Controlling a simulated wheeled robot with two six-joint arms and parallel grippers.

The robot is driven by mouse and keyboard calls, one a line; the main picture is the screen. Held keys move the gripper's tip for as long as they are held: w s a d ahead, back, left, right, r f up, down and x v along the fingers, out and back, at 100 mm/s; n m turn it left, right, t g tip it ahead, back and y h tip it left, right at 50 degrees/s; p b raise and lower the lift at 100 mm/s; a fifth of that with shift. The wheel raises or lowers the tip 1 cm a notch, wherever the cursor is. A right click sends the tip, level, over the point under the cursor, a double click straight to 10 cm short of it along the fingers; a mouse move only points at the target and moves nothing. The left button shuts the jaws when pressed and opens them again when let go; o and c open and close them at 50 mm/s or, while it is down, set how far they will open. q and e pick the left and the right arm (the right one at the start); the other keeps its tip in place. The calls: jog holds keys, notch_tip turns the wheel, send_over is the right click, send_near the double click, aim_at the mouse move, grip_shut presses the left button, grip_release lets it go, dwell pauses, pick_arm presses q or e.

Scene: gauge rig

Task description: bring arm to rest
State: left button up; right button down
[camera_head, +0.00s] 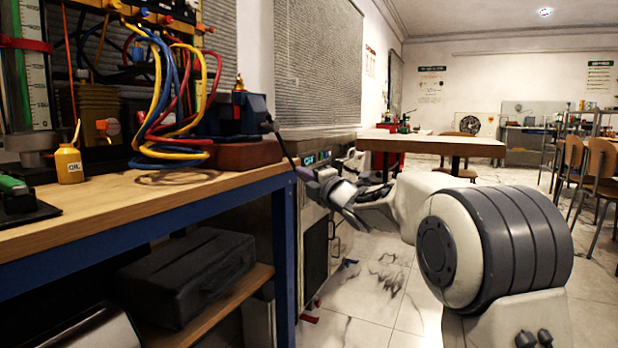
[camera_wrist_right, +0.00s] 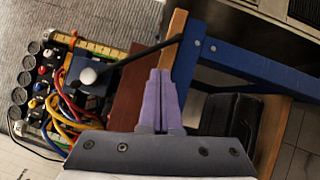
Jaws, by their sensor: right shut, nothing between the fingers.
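My right arm comes in from the right in the head view. Its gripper (camera_head: 304,173) is in the air just off the right end of the workbench (camera_head: 120,208). In the right wrist view the purple fingers (camera_wrist_right: 160,78) are together and empty. They point toward the bench end and a dark red block (camera_wrist_right: 127,80). A thin black lever or hose from the blue device (camera_head: 232,115) passes close to the fingertips. I cannot tell whether they touch. My left gripper is not in view.
The bench holds coiled hoses (camera_head: 168,100), a yellow oil can (camera_head: 69,163) and a gauge rig. A black case (camera_head: 186,276) lies on the lower shelf. A grey cabinet (camera_head: 317,235) stands beyond the bench end. The tiled floor (camera_head: 372,290) between bench and arm is largely open.

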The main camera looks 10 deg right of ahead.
jog(key=s+a+f+m+g+h+p, duration=0.1)
jog(key=s+a+f+m+g+p, duration=0.25)
jog(key=s, duration=0.45)
jog(key=s+a+f+m+g+h+p, duration=0.1)
jog(key=s+a+f+m+g+p, duration=0.25)
jog(key=s, duration=0.35)
jog(key=s+a+f+m+g+h+p, duration=0.25)
jog(key=s+a+m+p, duration=0.2)
jog(key=s, duration=0.35)
jog(key=s+d+f+m+g+p, duration=0.1)
jog(key=s+f+m+g+p, duration=0.2)
jog(key=s, duration=0.9)
jog(key=s+f+m+g+p, duration=0.15)
jog(key=s+g+p, duration=0.3)
jog(key=s, duration=0.75)
notch_tip(320, 180, up, 38)
jog(key=s+g+p, duration=0.1)
jog(key=s+p, duration=0.1)
jog(key=p, duration=3.4)
jog(key=shift+s+d+f+m+h, duration=0.2)
jog(key=shift+d+m+h, duration=0.1)
jog(key=shift+d+h, duration=0.15)
